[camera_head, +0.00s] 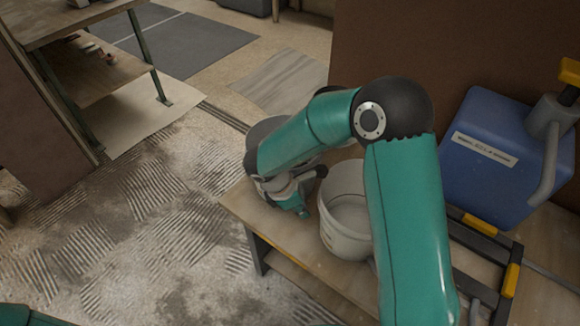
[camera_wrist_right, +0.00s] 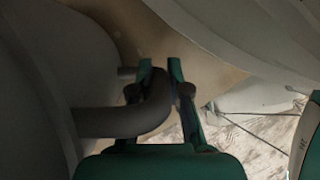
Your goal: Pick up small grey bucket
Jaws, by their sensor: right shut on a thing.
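A grey bucket (camera_head: 262,130) stands at the left end of the low wooden bench, mostly hidden behind my right forearm. My right gripper (camera_head: 298,203) is low over the bench, between this bucket and a whitish bucket (camera_head: 345,238). In the right wrist view the gripper (camera_wrist_right: 160,75) is shut on a thick, dark, bent handle (camera_wrist_right: 112,121). The handle meets a dark grey curved wall (camera_wrist_right: 45,70) at the left, which looks like the grey bucket's side. Whether the bucket is off the bench is hidden. My left gripper is out of view.
The whitish bucket is close on the right of my gripper. A blue canister (camera_head: 490,165) with a grey tube stands further right, beside a black and yellow frame (camera_head: 480,225). A wooden shelf (camera_head: 95,75) is at the back left. The plaster-marked floor (camera_head: 140,230) is open.

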